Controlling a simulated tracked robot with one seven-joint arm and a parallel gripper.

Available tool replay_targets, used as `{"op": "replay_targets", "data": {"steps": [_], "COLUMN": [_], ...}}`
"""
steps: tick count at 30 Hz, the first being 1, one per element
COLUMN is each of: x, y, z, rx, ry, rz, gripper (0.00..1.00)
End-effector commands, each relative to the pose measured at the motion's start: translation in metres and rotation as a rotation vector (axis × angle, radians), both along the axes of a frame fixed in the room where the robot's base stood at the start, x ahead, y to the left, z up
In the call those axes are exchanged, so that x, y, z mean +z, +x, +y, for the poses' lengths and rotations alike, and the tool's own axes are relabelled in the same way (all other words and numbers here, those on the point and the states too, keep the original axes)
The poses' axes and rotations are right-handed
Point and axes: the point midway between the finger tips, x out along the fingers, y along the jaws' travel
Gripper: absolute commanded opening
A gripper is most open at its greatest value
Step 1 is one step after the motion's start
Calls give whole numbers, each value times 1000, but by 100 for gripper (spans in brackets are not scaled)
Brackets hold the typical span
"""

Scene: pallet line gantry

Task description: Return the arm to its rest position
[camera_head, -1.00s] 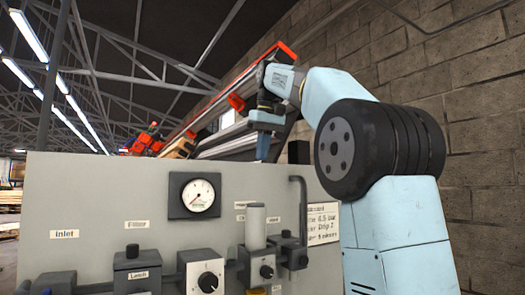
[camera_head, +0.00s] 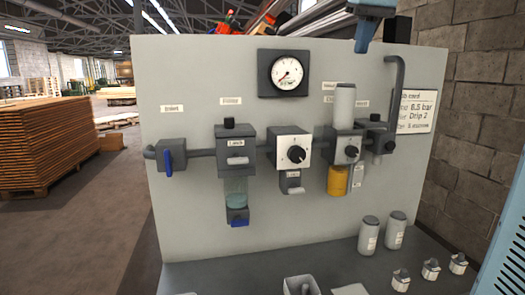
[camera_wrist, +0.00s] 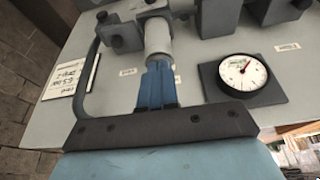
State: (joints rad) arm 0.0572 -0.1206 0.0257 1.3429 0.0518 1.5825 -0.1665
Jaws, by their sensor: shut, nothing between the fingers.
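My gripper (camera_head: 362,47) shows at the top edge of the head view, in front of the upper right part of the grey panel (camera_head: 200,75). In the wrist view the two blue fingers (camera_wrist: 160,66) are together with nothing held between them. They point toward the pale cylinder (camera_wrist: 158,36) on the panel; I cannot tell the gap. Most of my arm is out of the head view.
The panel carries a gauge (camera_head: 288,73), a dark pipe (camera_head: 399,80), an inlet valve with a blue handle (camera_head: 169,162) and a yellow bowl (camera_head: 338,180). Two grey canisters (camera_head: 369,235) and several small fittings stand on the shelf. Stacked boards (camera_head: 45,155) are at left.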

Motion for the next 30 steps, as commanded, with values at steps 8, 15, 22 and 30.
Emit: {"op": "replay_targets", "data": {"steps": [8,15,22,30], "x": [-75,-155,-242,-312], "y": [-63,-120,-175,-216], "z": [3,3,3,2], "rx": [-51,-88,-119,-139], "ry": [1,5,12,19], "rz": [-44,-84,-121,-147], "gripper": [0,0,0,0]}}
